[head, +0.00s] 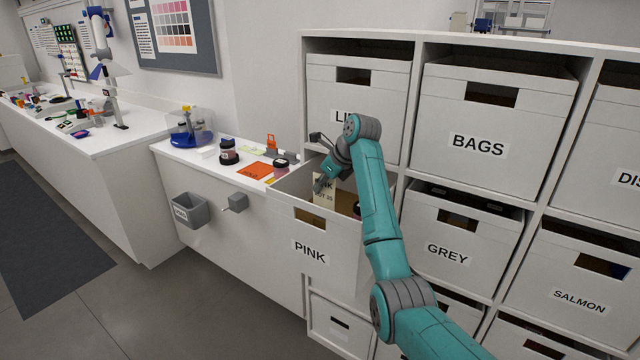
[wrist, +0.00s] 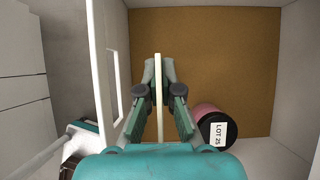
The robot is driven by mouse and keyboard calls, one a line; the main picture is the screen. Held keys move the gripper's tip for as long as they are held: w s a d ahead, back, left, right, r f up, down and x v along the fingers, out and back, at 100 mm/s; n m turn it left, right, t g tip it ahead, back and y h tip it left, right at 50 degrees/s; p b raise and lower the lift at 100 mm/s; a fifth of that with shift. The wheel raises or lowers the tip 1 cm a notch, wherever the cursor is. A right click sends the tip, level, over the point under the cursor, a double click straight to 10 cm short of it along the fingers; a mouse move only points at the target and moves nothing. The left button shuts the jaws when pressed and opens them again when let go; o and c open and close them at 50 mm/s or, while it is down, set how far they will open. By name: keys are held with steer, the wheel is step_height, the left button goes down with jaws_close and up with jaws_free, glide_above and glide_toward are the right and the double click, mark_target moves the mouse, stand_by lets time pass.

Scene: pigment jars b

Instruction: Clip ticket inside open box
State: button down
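The open box (head: 283,228) labelled PINK is pulled out of the shelving, its top open. The wrist view looks down into it, onto its brown floor (wrist: 215,40). A pale ticket (head: 323,193) stands upright at the box; its print reads partly "NK" and "LOT 25". In the wrist view the ticket (wrist: 159,90) shows edge-on between the fingers of my gripper (wrist: 159,75), which look shut on it. In the head view my gripper (head: 325,178) is at the box opening. The ticket appears apart from the box's left wall (wrist: 108,60) in the wrist view.
A pink jar with a black lid (wrist: 213,128), labelled LOT 25, lies inside the box to the right of my gripper. Left of the box, a white counter (head: 205,158) holds jars and an orange sheet (head: 255,170). Boxes labelled BAGS (head: 490,115) and GREY (head: 450,230) stand to the right.

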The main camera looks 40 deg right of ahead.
steer(key=shift+f, duration=1.1)
steer(key=c, duration=1.2)
jaws_free()
steer(key=shift+c, duration=0.2)
steer(key=shift+r, duration=0.15)
steer(key=shift+r, duration=2.9)
